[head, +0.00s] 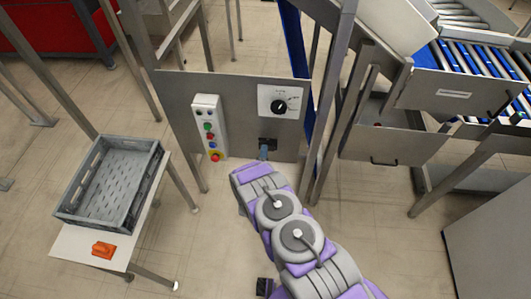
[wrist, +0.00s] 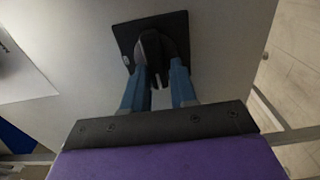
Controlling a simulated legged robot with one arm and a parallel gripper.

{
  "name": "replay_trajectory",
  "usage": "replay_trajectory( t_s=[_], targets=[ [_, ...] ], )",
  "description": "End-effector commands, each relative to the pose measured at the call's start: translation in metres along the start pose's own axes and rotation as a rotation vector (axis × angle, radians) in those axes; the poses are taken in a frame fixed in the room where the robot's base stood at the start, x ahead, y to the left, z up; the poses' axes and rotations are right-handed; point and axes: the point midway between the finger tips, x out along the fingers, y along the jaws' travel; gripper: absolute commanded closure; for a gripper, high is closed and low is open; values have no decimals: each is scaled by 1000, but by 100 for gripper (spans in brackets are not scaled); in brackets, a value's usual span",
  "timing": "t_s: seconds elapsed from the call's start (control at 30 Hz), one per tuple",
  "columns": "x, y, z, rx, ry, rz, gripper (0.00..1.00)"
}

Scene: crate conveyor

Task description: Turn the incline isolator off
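The isolator switch, a dark knob on a black square plate (head: 268,141), sits low on the grey panel (head: 240,95). In the wrist view the plate (wrist: 122,33) is tilted and the knob (wrist: 150,45) stands out from it with a lighter grey face. My gripper (wrist: 160,78) has its blue fingers at the lower sides of the knob, one on each side. It also shows at the switch in the head view (head: 264,152). The fingertips partly overlap the knob, and whether they press on it is unclear. No readable marking shows the switch position.
A white plate with a black dial (head: 279,105) is just above the switch. A button box (head: 209,128) with a red-on-yellow stop button is to its left. A grey crate (head: 112,180) and orange object (head: 103,250) lie on a stand. Conveyor rollers (head: 480,70) are at right.

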Motion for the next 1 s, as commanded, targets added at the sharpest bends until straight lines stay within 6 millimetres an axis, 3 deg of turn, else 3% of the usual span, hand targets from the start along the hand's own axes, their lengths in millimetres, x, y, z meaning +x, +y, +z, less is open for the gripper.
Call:
replay_trajectory(
  t_s=[0.2, 0.57, 0.67, 1.0],
  targets=[
    [0, 1, 2, 0, -5, 2, 54],
    [-8, 2, 4, 3, -7, 1, 54],
    [-22, 2, 3, 1, -6, 0, 54],
    [-98, 1, -1, -3, -1, 1, 54]
  ],
)
